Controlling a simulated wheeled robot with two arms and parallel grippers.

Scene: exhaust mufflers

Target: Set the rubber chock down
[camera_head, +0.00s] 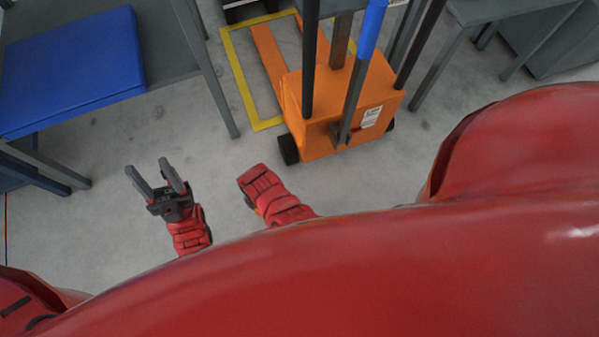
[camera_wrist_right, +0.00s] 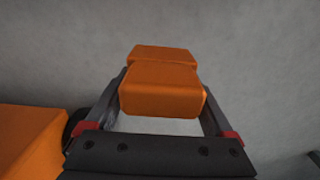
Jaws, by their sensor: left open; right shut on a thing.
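The orange rubber chock (camera_wrist_right: 162,92) is between the two fingers of my right gripper (camera_wrist_right: 161,78) in the right wrist view. It has a raised block nearer the camera and a second block beyond it. Grey concrete floor shows behind it; I cannot tell whether the chock touches the floor. My left gripper (camera_head: 149,166) is open and empty over the floor at the left in the head view. The chock and the right gripper's fingers do not show in the head view.
An orange pallet stacker (camera_head: 335,105) with black wheels stands ahead; part of its orange body (camera_wrist_right: 28,145) shows at left in the wrist view. A yellow floor outline (camera_head: 236,75) surrounds its forks. A table with a blue mat (camera_head: 75,70) is at left, a grey table (camera_head: 505,12) at right.

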